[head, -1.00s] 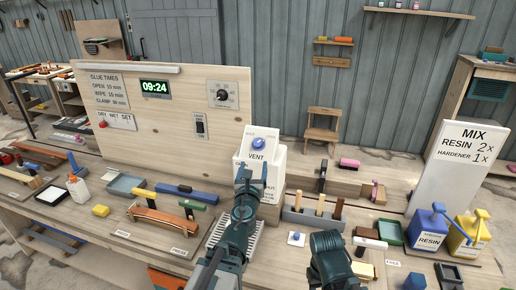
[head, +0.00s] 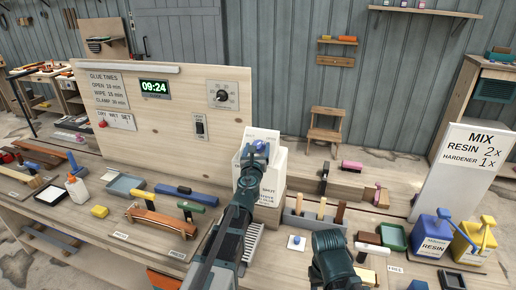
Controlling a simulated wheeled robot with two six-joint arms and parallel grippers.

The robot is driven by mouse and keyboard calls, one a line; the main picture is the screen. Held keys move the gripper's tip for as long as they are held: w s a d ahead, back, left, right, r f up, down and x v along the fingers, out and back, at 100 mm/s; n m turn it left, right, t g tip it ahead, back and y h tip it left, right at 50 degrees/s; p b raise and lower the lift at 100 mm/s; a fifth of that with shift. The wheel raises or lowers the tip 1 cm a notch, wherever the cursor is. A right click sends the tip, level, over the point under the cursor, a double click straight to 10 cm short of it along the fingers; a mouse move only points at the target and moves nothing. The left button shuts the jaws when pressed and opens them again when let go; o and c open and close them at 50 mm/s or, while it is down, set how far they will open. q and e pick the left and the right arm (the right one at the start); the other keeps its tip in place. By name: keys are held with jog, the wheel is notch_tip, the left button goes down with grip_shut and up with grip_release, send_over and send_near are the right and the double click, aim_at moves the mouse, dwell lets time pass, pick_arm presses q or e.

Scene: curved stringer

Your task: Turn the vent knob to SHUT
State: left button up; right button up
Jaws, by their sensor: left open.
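The blue vent knob (head: 260,146) sits on the sloped face of a white box (head: 272,170) in the middle of the bench. My left gripper (head: 257,154) is open at the knob, its fingertips overlapping the knob's lower part in the head view. I cannot tell whether they touch it. The gripper covers the VENT lettering and part of the face; some lettering shows lower down beside it, too small to read surely. The knob's pointing direction is not clear. My right arm shows at the bottom, but its gripper is out of sight.
A wooden panel (head: 180,112) with a clock and a dial stands behind to the left. A tool holder (head: 308,220) with wooden handles is right of the box. Blue and yellow resin jugs (head: 429,232) and a white MIX board (head: 468,165) stand farther right.

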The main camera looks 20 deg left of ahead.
pick_arm(q)
grip_shut()
dwell(0.4)
